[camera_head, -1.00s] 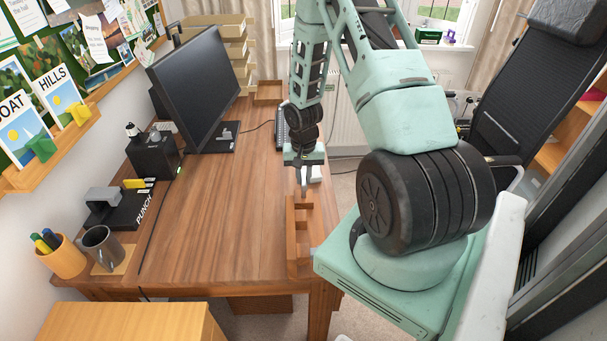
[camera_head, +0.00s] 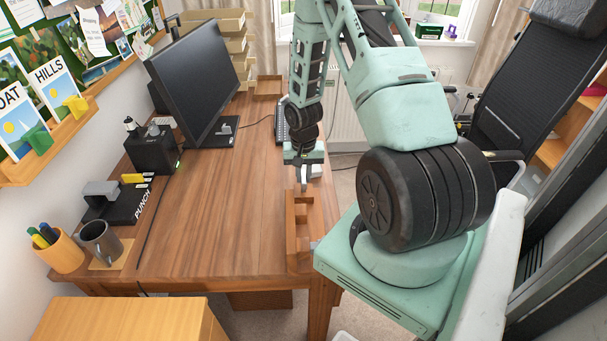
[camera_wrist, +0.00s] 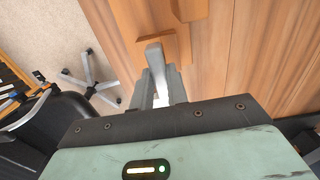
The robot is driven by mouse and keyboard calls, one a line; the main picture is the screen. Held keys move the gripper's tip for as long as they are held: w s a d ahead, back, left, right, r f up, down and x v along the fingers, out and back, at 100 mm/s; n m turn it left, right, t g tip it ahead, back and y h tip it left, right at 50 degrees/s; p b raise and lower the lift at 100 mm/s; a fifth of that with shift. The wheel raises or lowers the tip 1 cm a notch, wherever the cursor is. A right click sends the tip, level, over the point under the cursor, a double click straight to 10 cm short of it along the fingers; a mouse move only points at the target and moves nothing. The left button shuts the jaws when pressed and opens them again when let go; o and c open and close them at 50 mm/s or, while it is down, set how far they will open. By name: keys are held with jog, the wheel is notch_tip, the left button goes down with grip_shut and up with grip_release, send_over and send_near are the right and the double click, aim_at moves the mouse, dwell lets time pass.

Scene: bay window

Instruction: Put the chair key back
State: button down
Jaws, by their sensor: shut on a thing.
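A pale grey bar, which looks like the chair key (camera_wrist: 154,56), is between my gripper's fingers in the wrist view. My gripper (camera_wrist: 160,88) is shut on it, and the key's far end sticks out past the fingertips. In the head view my gripper (camera_head: 303,184) points down at the far end of a wooden holder (camera_head: 292,262) on the desk's right edge. The key is too small there to make out clearly. In the wrist view the key overlaps a wooden block (camera_wrist: 180,48); I cannot tell whether they touch.
The wooden desk (camera_head: 215,230) is clear in the middle. A monitor (camera_head: 200,80), hole punch (camera_head: 118,203), mug (camera_head: 100,242) and pen pot (camera_head: 62,252) stand along its left side. A black chair (camera_head: 510,105) is at the right, beyond my arm.

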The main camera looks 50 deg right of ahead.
jog(key=shift+f, duration=0.25)
jog(key=c, duration=1.3)
grip_release()
jog(key=shift+r, duration=0.1)
notch_tip(320, 180, up, 17)
jog(key=b, duration=0.2)
jog(key=shift+r, duration=0.15)
